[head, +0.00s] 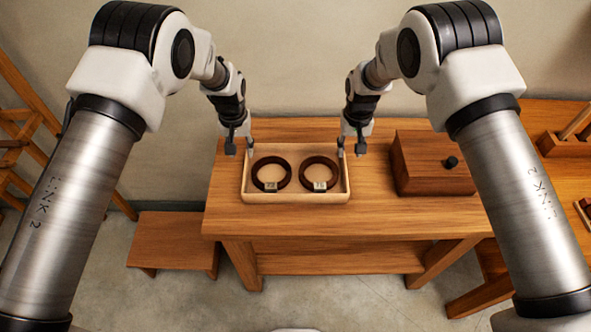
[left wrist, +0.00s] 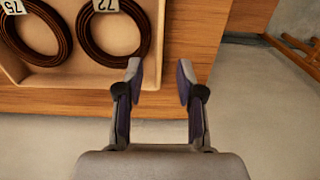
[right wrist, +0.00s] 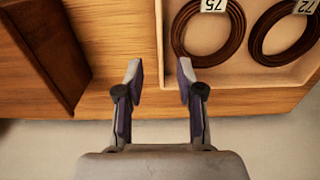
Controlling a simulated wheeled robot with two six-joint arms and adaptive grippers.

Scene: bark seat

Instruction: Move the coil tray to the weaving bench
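The coil tray (head: 296,198) is a pale, shallow tray on a wooden table (head: 390,215). It holds two dark coils, the left coil (head: 271,174) and the right coil (head: 319,174), tagged 72 and 75 in the wrist views. My left gripper (head: 240,146) is open at the tray's left wall; in the left wrist view its fingers (left wrist: 160,70) stand on either side of that wall, apart from it. My right gripper (head: 351,147) is open at the right wall, its fingers (right wrist: 160,70) likewise straddling it with gaps. The pictures do not label which surface is the weaving bench.
A brown wooden box (head: 430,165) with a dark knob stands right of the tray. Another wooden surface (head: 555,175) at the far right carries a rack with rods (head: 572,135). A low stool (head: 175,240) and a wooden frame (head: 25,130) stand at the left. The floor in front is clear.

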